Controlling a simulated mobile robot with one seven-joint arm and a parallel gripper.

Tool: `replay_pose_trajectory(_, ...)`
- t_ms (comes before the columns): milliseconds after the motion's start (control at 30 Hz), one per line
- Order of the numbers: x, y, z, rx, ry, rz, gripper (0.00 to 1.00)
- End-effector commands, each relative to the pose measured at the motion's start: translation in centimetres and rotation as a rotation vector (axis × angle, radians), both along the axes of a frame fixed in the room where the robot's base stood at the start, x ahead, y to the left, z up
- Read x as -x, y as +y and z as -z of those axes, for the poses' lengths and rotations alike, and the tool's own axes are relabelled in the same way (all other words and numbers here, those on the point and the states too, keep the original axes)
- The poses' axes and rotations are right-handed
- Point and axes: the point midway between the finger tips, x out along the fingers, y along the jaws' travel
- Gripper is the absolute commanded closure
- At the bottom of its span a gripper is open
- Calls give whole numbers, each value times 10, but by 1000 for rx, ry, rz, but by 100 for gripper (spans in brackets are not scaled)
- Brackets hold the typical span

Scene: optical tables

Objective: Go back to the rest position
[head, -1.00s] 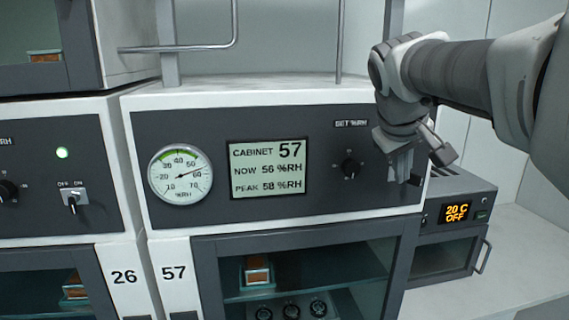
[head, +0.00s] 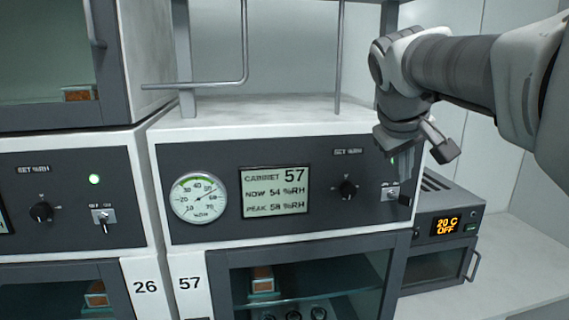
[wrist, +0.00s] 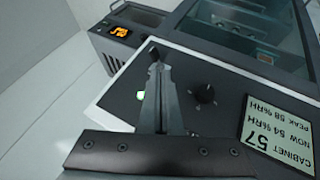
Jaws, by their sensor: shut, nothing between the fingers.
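My gripper (head: 403,196) is shut and empty, with its fingers pointing down in front of the right end of cabinet 57's dark control panel (head: 325,215). In the wrist view my gripper's closed fingers (wrist: 156,62) lie over the panel, beside a lit green lamp (wrist: 141,95). In the head view the fingers partly cover the ON/OFF switch area. I cannot tell whether they touch the panel. The display (head: 275,191) reads CABINET 57, NOW 54 %RH, PEAK 58 %RH.
A round %RH gauge (head: 199,198) and a black knob (head: 346,189) are on the panel. Cabinet 26 (head: 70,239) stands at left with its green lamp lit. A unit (head: 447,224) reading 20 C OFF stands at right. A bent metal rail (head: 244,50) runs above cabinet 57.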

Motion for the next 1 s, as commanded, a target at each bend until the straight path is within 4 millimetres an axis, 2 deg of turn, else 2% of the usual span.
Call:
replay_pose_trajectory(333, 2, 1, 1, -3, -1, -1, 100)
replay_pose_trajectory(467, 20, 12, 16, -37, -2, -3, 100)
replay_pose_trajectory(567, 49, 28, 40, -95, -4, -3, 100)
replay_pose_trajectory(800, 134, 71, 124, -282, -3, 14, 100)
replay_pose_trajectory(1000, 182, 94, 181, -397, 5, 38, 100)
